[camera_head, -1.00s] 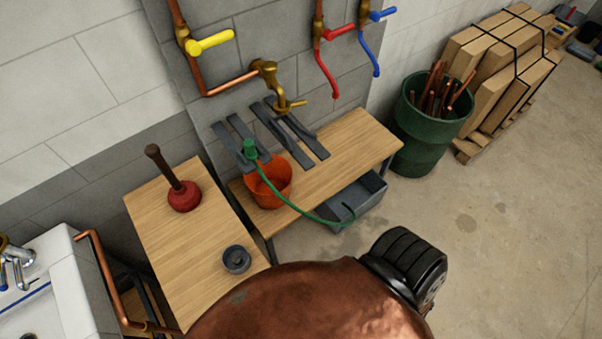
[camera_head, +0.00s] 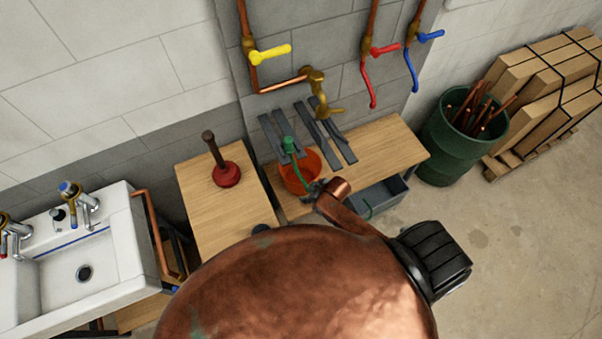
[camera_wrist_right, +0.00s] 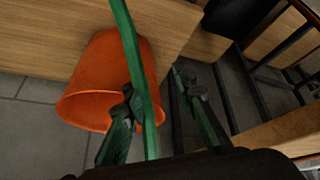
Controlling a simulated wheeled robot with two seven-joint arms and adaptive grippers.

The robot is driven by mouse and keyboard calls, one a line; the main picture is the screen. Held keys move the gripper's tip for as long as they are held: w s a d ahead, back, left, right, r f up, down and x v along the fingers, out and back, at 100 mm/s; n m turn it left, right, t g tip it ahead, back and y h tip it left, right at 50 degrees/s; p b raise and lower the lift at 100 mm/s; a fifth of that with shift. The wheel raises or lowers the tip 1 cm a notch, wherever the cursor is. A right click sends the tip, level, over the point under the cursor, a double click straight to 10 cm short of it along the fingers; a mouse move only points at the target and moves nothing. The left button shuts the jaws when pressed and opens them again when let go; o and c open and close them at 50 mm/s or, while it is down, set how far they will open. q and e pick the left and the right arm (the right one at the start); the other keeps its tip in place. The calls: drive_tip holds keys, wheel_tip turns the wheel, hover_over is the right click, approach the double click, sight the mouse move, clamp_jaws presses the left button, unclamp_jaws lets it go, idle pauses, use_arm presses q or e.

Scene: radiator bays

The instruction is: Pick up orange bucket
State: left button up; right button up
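The orange bucket (camera_head: 298,176) stands on the wooden bench below the brass tap (camera_head: 318,90), partly hidden by my right gripper and the green hose (camera_head: 295,165). My right gripper (camera_head: 315,188) is at the bucket's front right side in the head view. In the right wrist view the bucket (camera_wrist_right: 100,80) is left of centre. My right gripper (camera_wrist_right: 160,95) is open there, with one finger overlapping the bucket and the other to its right. The green hose (camera_wrist_right: 140,60) runs close by the left finger. Whether a finger touches the bucket cannot be told. My left gripper is not in view.
A red plunger (camera_head: 226,174) stands on the wooden table to the left. A grey bin (camera_head: 380,198) sits low beside the bench. A green barrel (camera_head: 450,150) with copper pipes stands at right. A white sink (camera_head: 110,255) is at left. Floor at the right is clear.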

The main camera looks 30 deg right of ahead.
sight(292, 184)
drive_tip(key=shift+n+y, duration=0.4)
drive_tip(key=shift+n, duration=0.5)
drive_tip(key=w+f, duration=0.1)
drive_tip(key=w, duration=0.2)
drive_tip(key=w+a+f, duration=0.1)
drive_tip(key=w+f, duration=0.1)
drive_tip(key=w, duration=0.1)
drive_tip(key=w+a+f, duration=0.1)
drive_tip(key=w, duration=0.2)
drive_tip(key=shift+w+a+f, duration=0.1)
drive_tip(key=shift+w+f, duration=0.05)
drive_tip(key=shift+f, duration=0.25)
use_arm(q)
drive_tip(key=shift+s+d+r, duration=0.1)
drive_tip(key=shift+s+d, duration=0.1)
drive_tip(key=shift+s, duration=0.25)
use_arm(e)
clamp_jaws()
